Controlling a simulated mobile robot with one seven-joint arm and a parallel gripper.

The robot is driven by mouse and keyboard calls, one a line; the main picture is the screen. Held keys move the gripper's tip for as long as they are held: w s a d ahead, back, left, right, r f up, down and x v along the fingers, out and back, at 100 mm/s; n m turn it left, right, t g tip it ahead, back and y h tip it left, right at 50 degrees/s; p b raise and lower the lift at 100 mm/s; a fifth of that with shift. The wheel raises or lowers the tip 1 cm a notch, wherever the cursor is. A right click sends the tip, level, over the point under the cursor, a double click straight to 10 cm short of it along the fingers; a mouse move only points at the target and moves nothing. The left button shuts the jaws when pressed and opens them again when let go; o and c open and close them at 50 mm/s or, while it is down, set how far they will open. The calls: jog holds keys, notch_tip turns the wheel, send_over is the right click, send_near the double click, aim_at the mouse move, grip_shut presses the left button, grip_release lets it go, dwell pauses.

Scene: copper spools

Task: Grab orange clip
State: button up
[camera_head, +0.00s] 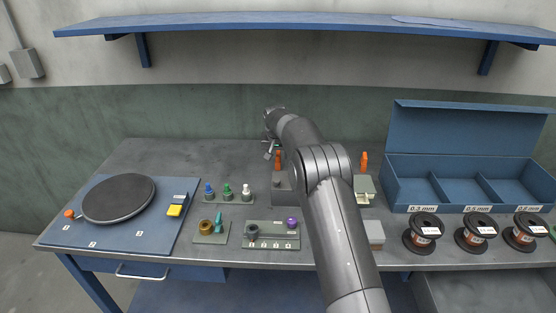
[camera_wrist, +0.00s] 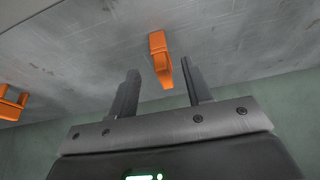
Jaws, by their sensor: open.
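An orange clip (camera_wrist: 160,58) lies near the top middle of the wrist view, on or just above the grey bench. My gripper (camera_wrist: 156,70) is open, with one finger on each side of the clip in the picture. I cannot tell whether the fingers touch it. A second orange clip (camera_wrist: 10,104) shows at the left edge of the wrist view. In the head view one orange clip (camera_head: 277,160) stands just left of my arm and another (camera_head: 364,160) just right of it. My gripper (camera_head: 271,151) is near the left one, mostly hidden behind my arm.
On the grey bench (camera_head: 170,153) are a blue board (camera_head: 125,236) with a black disc, small coloured bottles (camera_head: 227,191), a grey-green fixture with a purple knob (camera_head: 292,223), a blue compartment box (camera_head: 455,182) and copper spools (camera_head: 423,232). A blue shelf (camera_head: 300,20) hangs above.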

aim_at(278, 159)
jog(key=x, duration=0.5)
jog(key=shift+s+f, duration=0.15)
jog(key=shift+f, duration=0.25)
grip_shut()
